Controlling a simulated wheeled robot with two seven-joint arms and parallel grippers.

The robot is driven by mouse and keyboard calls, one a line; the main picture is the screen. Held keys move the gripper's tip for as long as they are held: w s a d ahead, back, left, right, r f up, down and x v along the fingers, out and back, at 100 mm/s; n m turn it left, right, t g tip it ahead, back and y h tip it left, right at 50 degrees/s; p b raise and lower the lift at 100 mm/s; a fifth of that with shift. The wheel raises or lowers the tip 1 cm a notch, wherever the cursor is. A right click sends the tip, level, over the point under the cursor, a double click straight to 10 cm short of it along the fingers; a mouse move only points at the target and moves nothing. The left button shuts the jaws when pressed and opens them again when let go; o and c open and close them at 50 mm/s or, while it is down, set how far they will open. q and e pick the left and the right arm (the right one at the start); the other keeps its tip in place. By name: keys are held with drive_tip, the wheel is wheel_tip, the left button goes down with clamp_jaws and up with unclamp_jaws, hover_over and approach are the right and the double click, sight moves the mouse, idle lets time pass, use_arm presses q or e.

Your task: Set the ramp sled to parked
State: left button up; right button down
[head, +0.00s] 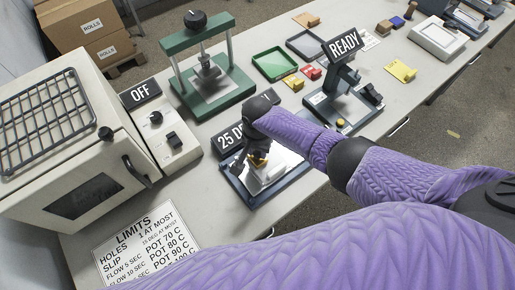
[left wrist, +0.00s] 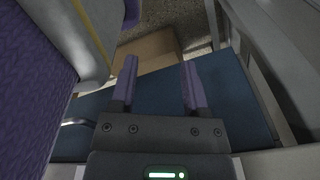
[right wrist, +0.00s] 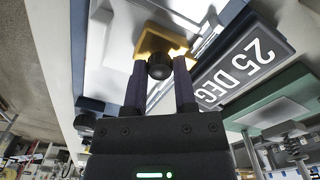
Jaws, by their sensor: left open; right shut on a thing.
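The ramp device (head: 283,163) stands on the bench under my right arm, a dark frame with a pale plate and a sign (head: 229,138) that begins "25 D". The sign reads "25 DEG" in the right wrist view (right wrist: 238,74). The ramp sled, a yellow block (right wrist: 148,44) with a black knob (right wrist: 160,68), is on the ramp. My right gripper (right wrist: 160,76) is shut on the knob. In the head view my right gripper (head: 257,158) partly hides the sled. My left gripper (left wrist: 161,75) is open and empty, over a blue surface, and is outside the head view.
A white oven (head: 80,150) and a switch box marked OFF (head: 165,140) stand left. A green press (head: 215,85) stands behind the ramp. A device marked READY (head: 345,100) is right of it. A limits sheet (head: 140,240) lies in front. Small coloured blocks lie behind.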

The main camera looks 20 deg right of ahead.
drive_tip(key=shift+d, duration=0.1)
drive_tip(key=w+d+b, duration=0.1)
drive_tip(key=d, duration=0.2)
drive_tip(key=w+d+b, duration=0.1)
drive_tip(key=d, duration=0.3)
drive_tip(key=w+d+b, duration=0.1)
drive_tip(key=w+d, duration=0.1)
drive_tip(key=d, duration=0.2)
drive_tip(key=shift+d+f, duration=0.1)
drive_tip(key=shift+f, duration=0.05)
drive_tip(key=shift+w+d, duration=0.1)
drive_tip(key=shift+d, duration=0.1)
drive_tip(key=shift+r, duration=0.2)
drive_tip(key=c, duration=0.7)
unclamp_jaws()
drive_tip(key=o, duration=0.3)
drive_tip(key=shift+d+f, duration=0.1)
drive_tip(key=shift+d, duration=0.05)
